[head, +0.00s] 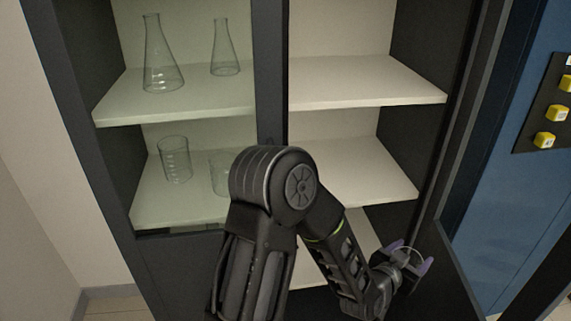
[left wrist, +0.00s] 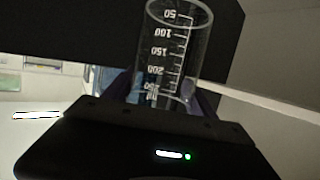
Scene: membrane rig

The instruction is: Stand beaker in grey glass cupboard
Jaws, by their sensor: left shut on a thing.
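My left gripper (head: 405,263) is low at the right side of the cupboard in the head view, its purple fingers shut on a clear glass beaker (head: 399,247). In the left wrist view the beaker (left wrist: 178,48) shows white volume marks and stands between the two fingers (left wrist: 168,95). The grey cupboard (head: 271,75) has a dark frame and pale shelves. Its right bay is uncovered, with a bare upper shelf (head: 350,82) and a bare middle shelf (head: 372,178). My left arm hides part of the lower shelf (head: 359,225). My right gripper is out of view.
Behind the left bay's pane, two conical flasks (head: 162,75) stand on the upper shelf and two beakers (head: 174,160) on the middle one. A dark panel edge (head: 470,165) stands right of the gripper. Beyond it is a blue surface with yellow buttons (head: 558,113).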

